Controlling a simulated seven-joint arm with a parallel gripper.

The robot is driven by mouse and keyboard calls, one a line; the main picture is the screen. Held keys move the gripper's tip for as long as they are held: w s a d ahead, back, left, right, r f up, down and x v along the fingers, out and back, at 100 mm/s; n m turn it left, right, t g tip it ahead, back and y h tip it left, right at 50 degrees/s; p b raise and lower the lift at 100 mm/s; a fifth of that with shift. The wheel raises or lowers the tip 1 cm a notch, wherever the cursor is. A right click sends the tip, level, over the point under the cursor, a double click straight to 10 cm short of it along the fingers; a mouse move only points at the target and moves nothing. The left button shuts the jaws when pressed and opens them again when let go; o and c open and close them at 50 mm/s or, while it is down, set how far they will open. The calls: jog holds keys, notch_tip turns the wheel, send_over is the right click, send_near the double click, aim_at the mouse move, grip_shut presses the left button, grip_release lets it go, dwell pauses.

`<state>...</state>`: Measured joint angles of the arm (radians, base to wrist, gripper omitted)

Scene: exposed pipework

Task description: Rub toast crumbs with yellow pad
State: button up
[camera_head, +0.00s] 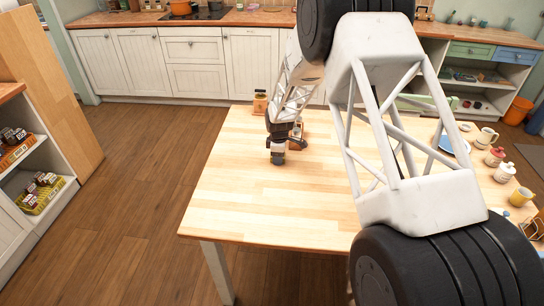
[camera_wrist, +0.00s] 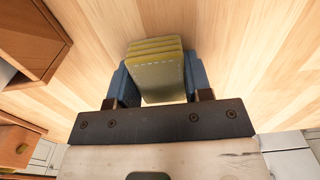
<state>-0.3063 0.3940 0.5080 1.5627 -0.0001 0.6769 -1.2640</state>
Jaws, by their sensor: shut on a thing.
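The yellow pad (camera_wrist: 155,72) is gripped between the two blue fingers of my gripper (camera_wrist: 160,82) in the wrist view. Its face looks olive-yellow, with layered edges at the top and a pale dashed line across it. In the camera_head view my gripper (camera_head: 277,157) is low at the left middle part of the wooden table (camera_head: 240,200). The pad cannot be made out there. I cannot tell whether the pad touches the tabletop. No toast crumbs can be made out in either view.
The front left tabletop is clear. My arm hides much of the right half.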

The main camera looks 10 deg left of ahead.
aim_at(252, 158)
jog(key=shift+a, duration=2.8)
jog(key=shift+a+r, duration=0.35)
jog(key=shift+a+f, duration=0.4)
jog(key=shift+a, duration=1.1)
jog(key=shift+a+r, duration=0.35)
jog(key=shift+a, duration=0.4)
notch_tip(252, 158, up, 8)
jog(key=shift+d+f, duration=0.15)
